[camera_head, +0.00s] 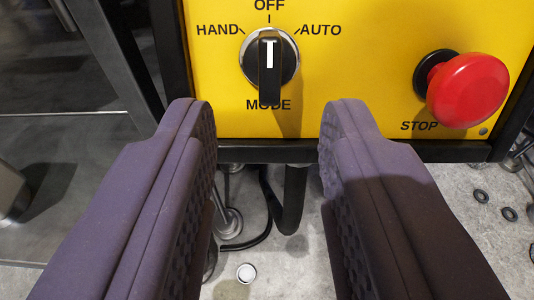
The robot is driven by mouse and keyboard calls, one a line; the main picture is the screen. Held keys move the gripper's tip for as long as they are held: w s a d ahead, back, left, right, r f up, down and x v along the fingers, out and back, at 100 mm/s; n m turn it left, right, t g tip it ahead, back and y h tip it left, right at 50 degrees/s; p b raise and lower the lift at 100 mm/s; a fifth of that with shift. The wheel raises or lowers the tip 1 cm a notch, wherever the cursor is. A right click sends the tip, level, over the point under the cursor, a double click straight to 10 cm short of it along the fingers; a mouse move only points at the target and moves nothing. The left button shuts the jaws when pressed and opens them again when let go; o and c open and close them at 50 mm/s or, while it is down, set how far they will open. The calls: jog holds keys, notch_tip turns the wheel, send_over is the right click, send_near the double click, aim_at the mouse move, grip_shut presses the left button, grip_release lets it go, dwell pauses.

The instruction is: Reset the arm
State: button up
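The fingertips point at a yellow control panel (370,75). On the panel, above the gap between the fingers, is a black mode knob (269,72) in a silver ring, labelled HAND, OFF and AUTO. Its white mark points up at OFF. The fingers appear apart from the knob. How far they are from the panel is hard to tell.
A red STOP button (467,90) sticks out of the panel at the right. A dark frame edges the panel. Below are a black hose (291,200), a grey floor (275,265) and several dark rings at the right. A grey cabinet (65,130) stands at the left.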

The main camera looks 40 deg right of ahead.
jog(key=shift+s+a+r, duration=0.15)
jog(key=shift+s+a, duration=0.25)
jog(key=shift+s, duration=0.2)
jog(key=w+a+r+t+y+b, duration=0.1)
jog(key=w+a+r+y+b, duration=0.15)
jog(key=w+r, duration=0.5)
notch_tip(320, 180, up, 25)
jog(key=w+a+n+t+y+b, duration=0.2)
jog(key=a+n+y, duration=0.1)
jog(key=y, duration=0.4)
jog(key=s+d+r+n+b, duration=0.1)
jog(key=s+d+r, duration=0.4)
jog(key=s+r, duration=0.5)
jog(key=s+d+r+n+b, duration=0.1)
jog(key=s+d+r+n, duration=0.2)
jog(key=s+r, duration=0.8)
notch_tip(320, 180, up, 3)
jog(key=shift+d+f+h, duration=0.15)
jog(key=shift+d+h, duration=0.2)
jog(key=shift+d, duration=0.65)
